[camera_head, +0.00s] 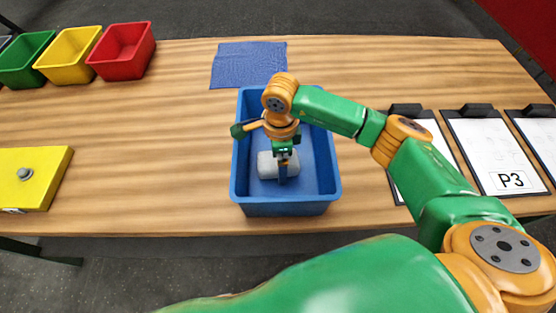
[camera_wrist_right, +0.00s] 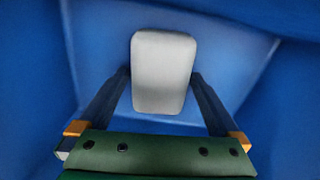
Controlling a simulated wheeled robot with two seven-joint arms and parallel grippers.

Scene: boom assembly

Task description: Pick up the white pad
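The white pad (camera_head: 266,165) lies in the blue bin (camera_head: 285,208) on the table. It also shows in the right wrist view (camera_wrist_right: 164,70) as a pale block with rounded corners. My right gripper (camera_head: 283,172) reaches down into the bin at the pad and hides part of it in the head view. In the wrist view its two fingers (camera_wrist_right: 161,76) are spread, one on each side of the pad, with the tips close to its long edges. I cannot tell whether the tips touch it. My left gripper is out of view.
The bin walls stand close around my right gripper. A blue cloth (camera_head: 248,64) lies behind the bin. Red (camera_head: 122,49), yellow (camera_head: 70,55) and green (camera_head: 27,60) bins stand at the back left. A yellow block (camera_head: 36,180) lies left; clipboards (camera_head: 495,152) lie right.

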